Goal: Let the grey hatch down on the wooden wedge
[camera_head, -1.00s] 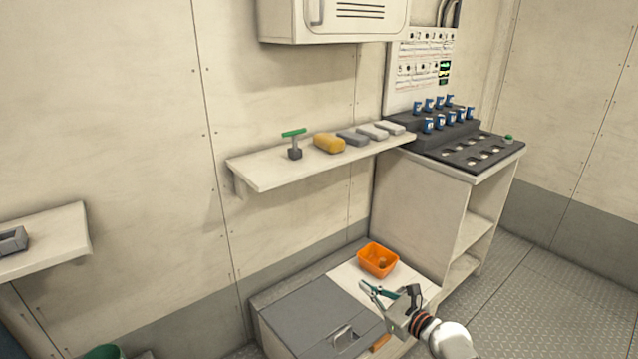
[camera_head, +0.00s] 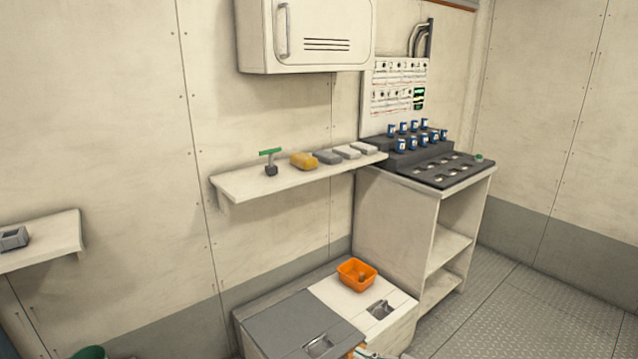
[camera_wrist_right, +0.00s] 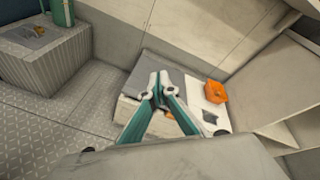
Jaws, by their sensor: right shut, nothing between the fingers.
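The grey hatch (camera_head: 290,325) is the left lid of the low bench, with a metal handle recess near its front edge. It looks nearly flat; I cannot tell whether it is slightly raised. The wooden wedge (camera_head: 351,351) shows as a small orange-brown bit at the hatch's front right, mostly cut off. My right gripper (camera_head: 369,354) barely shows at the bottom edge beside it. In the right wrist view my right gripper (camera_wrist_right: 159,78) is shut and empty, its fingers covering part of the bench and grey hatch (camera_wrist_right: 150,66). My left gripper is out of view.
A white lid (camera_head: 345,296) with its own recess lies right of the hatch, with an orange bin (camera_head: 357,274) on its back part. A wall shelf (camera_head: 240,184) with several small items is above. A cabinet (camera_head: 395,230) stands right. Open floor (camera_head: 520,310) lies beyond.

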